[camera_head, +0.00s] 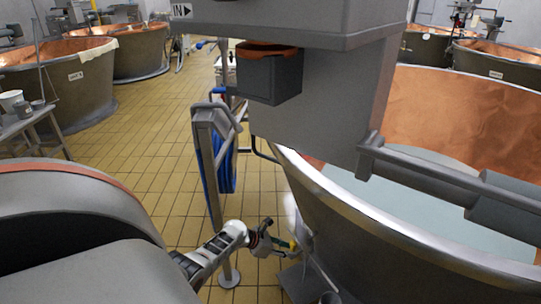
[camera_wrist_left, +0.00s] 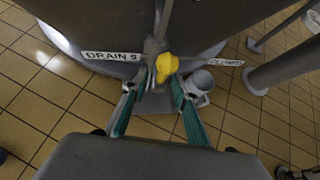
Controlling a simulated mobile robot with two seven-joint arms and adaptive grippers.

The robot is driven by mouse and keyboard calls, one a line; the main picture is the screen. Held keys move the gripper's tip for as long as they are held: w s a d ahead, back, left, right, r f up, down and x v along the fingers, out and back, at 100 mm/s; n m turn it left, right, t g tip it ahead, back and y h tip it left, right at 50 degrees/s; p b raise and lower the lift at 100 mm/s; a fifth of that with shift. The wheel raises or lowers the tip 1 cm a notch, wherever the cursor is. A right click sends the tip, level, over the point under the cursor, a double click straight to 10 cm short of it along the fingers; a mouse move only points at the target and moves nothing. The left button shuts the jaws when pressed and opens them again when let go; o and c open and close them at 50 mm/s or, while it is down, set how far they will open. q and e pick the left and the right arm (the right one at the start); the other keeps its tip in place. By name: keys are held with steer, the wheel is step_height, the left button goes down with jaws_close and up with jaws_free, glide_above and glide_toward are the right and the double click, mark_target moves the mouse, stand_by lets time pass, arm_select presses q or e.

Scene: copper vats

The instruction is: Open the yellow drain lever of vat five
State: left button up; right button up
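The yellow drain lever (camera_wrist_left: 166,67) sticks out from the foot of the copper vat, right of a label reading "DRAIN 5" (camera_wrist_left: 110,56) in the left wrist view. In the head view the lever shows as a small yellow spot (camera_head: 293,245) at the vat's lower left side. My left gripper (camera_wrist_left: 154,86) is open, its two teal fingers apart, with the lever's yellow end at or just beyond the gap between the fingertips. I cannot tell whether they touch. The left gripper (camera_head: 279,243) also shows in the head view, beside the vat. My right gripper is not in view.
The large vat (camera_head: 390,235) fills the right, with pale liquid inside. A grey metal post (camera_head: 208,165) with a blue hose (camera_head: 226,165) stands left of the lever. A grey cylindrical part (camera_wrist_left: 200,82) sits right of the lever. Tiled floor (camera_head: 160,130) is clear farther left.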

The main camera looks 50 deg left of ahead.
arm_select(q)
steer(key=v, duration=0.9)
steer(key=shift+s, duration=0.2)
steer(key=shift+d, duration=0.1)
